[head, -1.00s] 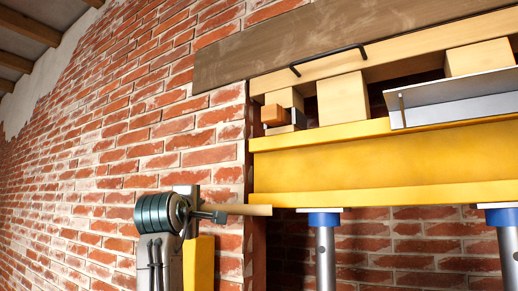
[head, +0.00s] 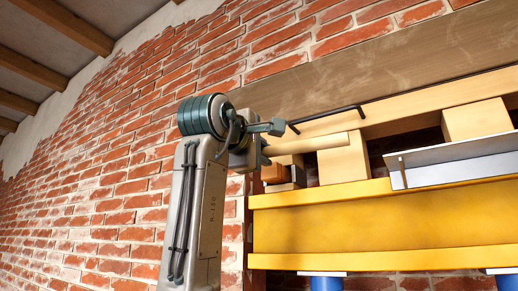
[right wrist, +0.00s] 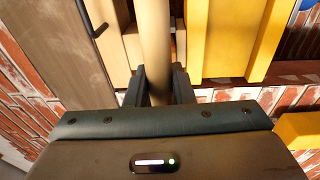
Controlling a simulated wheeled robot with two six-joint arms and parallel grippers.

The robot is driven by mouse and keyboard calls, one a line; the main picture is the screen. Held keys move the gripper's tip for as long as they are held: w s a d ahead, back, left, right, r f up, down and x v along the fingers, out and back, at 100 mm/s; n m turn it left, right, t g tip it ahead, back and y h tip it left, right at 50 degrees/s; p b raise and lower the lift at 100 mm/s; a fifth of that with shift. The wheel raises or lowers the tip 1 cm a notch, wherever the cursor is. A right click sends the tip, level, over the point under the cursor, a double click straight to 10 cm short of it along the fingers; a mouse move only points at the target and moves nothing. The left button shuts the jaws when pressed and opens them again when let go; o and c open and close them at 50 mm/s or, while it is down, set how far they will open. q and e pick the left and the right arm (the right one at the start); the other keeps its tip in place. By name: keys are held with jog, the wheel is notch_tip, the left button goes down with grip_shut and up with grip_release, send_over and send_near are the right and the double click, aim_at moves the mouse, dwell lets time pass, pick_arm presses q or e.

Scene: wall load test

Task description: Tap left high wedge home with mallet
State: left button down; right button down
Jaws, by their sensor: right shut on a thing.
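My right gripper (head: 258,153) is shut on a round pale wooden handle (head: 320,142), which I take to be the mallet's. The handle points right, in front of the upper timber and blocks; no mallet head shows. An orange-brown wooden piece (head: 274,174), probably the left high wedge, sits at the left end of the yellow beam, just below the gripper and handle. The gripper and handle partly cover the area above it. In the right wrist view the handle (right wrist: 155,40) runs up from between the fingers (right wrist: 157,92). My left gripper is not in view.
The yellow beam (head: 375,225) crosses the right side on blue-topped props (head: 326,284). Pale blocks (head: 343,160) stand on it under a timber with a black bar handle (head: 325,118). A metal angle (head: 455,160) lies further right. Brick wall (head: 110,170) fills the left.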

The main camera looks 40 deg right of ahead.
jog(key=x, duration=0.3)
jog(key=p+x, duration=0.1)
jog(key=x, duration=0.1)
jog(key=shift+s+d+f, duration=0.15)
jog(key=shift+s+d, duration=0.05)
jog(key=shift+d, duration=0.15)
jog(key=shift+s, duration=0.1)
jog(key=shift+d, duration=0.1)
dwell(0.4)
